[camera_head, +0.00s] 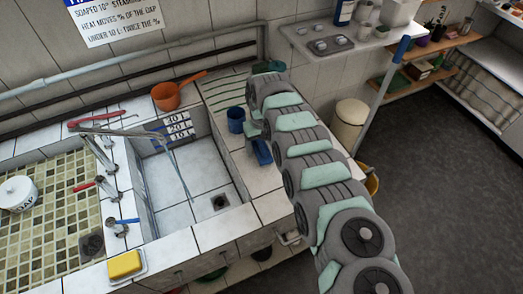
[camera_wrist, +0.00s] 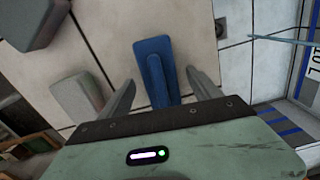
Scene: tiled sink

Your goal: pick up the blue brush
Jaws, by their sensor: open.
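The blue brush (camera_head: 262,152) lies on the tiled ledge to the right of the sink basin, partly hidden by my arm in the head view. In the wrist view the blue brush (camera_wrist: 157,72) lies between the two fingers of my gripper (camera_wrist: 160,85), its lower end hidden behind the gripper body. The fingers are open, with a gap on both sides of the brush. In the head view my arm covers most of my gripper.
In the wrist view a pale block (camera_wrist: 80,98) sits left of the left finger.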

